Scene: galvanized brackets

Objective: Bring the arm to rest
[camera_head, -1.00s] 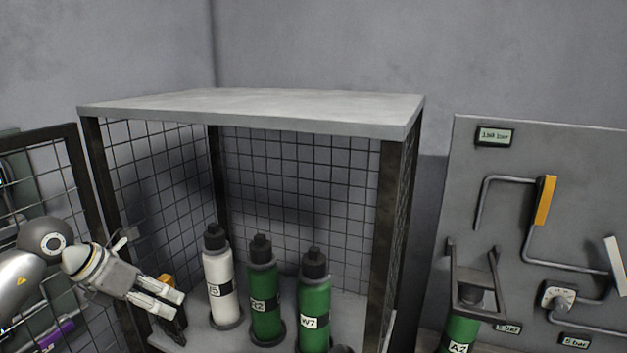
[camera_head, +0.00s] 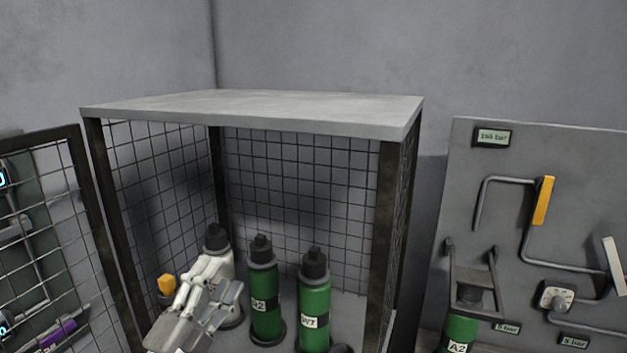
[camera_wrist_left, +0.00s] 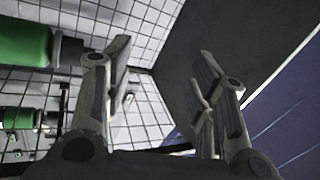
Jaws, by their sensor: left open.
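My left gripper (camera_head: 217,287) is in front of the mesh cage at the lower middle left in the head view. It is open, with nothing between its fingers, and covers much of a white bottle (camera_head: 214,238) with a black cap. In the left wrist view my two fingers (camera_wrist_left: 160,88) stand wide apart, with mesh and a dark panel beyond. Two green bottles, the A2 one (camera_head: 264,285) and the W7 one (camera_head: 315,293), stand upright to the right of the gripper. My right gripper does not show.
The cage has a flat grey top (camera_head: 250,108) and dark posts (camera_head: 385,200). An open mesh door (camera_head: 85,220) stands at the left. A small yellow-topped item (camera_head: 166,284) is left of the gripper. A pipe panel (camera_head: 560,150) and another green bottle (camera_head: 460,332) are at the right.

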